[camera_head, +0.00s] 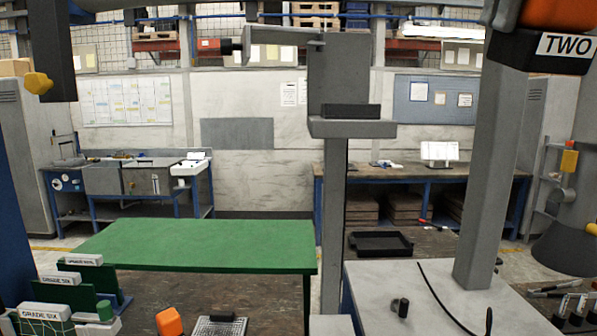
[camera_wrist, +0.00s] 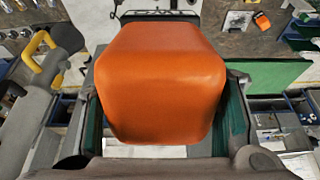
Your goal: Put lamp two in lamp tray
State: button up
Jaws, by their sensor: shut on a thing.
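My gripper (camera_wrist: 163,100) is shut on an orange, rounded block, with one green-lined finger on each side of it in the wrist view. I take this block to be lamp two (camera_wrist: 165,75). In the head view, lamp two (camera_head: 562,14) is at the top right corner, partly cut off, an orange body above a black part labelled TWO. It is held up high, near a grey post. A shallow black tray (camera_head: 380,243) stands on the brown bench in the middle distance; it looks empty, and I cannot read a label on it.
A grey post with a bracket (camera_head: 350,128) stands mid-view. A second grey post (camera_head: 492,170) rises from the pale worktop (camera_head: 385,300) at right. A green table (camera_head: 200,245) is at left. Another orange object (camera_head: 168,322) lies on the near bench, beside labelled racks (camera_head: 55,312).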

jog(key=shift+s+d+f, duration=0.15)
jog(key=shift+d+f, duration=0.1)
jog(key=shift+d, duration=0.45)
jog(key=w+f, duration=0.3)
jog(key=w, duration=0.1)
jog(key=w+f, duration=0.3)
jog(key=w, duration=0.2)
jog(key=w+f, duration=0.4)
jog(key=w, duration=0.1)
jog(key=shift+w+a+b, duration=0.2)
jog(key=shift+a+b, duration=0.1)
jog(key=w+a+r+b+x, duration=0.1)
jog(key=w+a+x, duration=0.1)
jog(key=x, duration=1.6)
jog(key=w+a+r+x, duration=0.1)
jog(key=w+x, duration=0.1)
jog(key=x, duration=1.5)
notch_tip(320, 180, down, 19)
jog(key=a, duration=0.2)
jog(key=s+p, duration=0.1)
jog(key=s+f+p, duration=0.1)
jog(key=s+p, duration=0.2)
jog(key=s, duration=0.1)
jog(key=shift+d+f, duration=0.3)
jog(key=shift+f, duration=0.05)
